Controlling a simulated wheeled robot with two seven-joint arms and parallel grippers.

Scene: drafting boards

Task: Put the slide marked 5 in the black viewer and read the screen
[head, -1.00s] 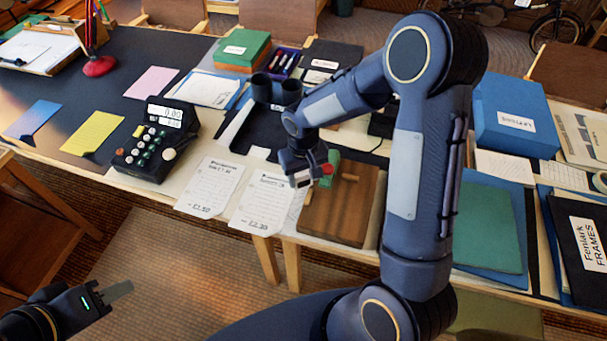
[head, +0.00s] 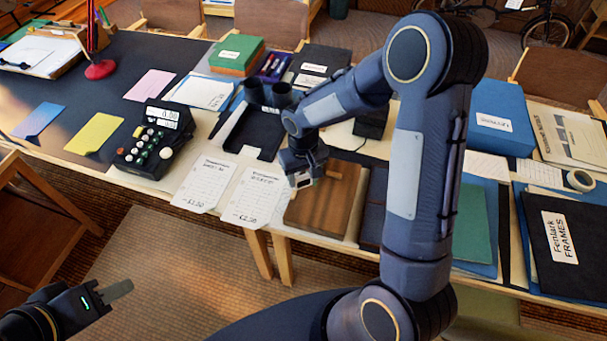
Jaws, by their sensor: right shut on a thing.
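My right gripper (head: 304,180) is above the left back part of a brown wooden board (head: 322,208), close to the board's peg-like piece. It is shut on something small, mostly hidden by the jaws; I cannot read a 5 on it. A black device with two round tubes (head: 272,94) stands behind the gripper, at the back of a flat black frame (head: 250,135). A small dark box (head: 370,122) stands to its right, partly behind my arm.
A black keypad device (head: 155,140) with a small display and two printed sheets (head: 252,195) lie left of the board. A blue box (head: 503,115), green folder (head: 468,222) and black folder (head: 555,235) fill the right. My right arm blocks the middle.

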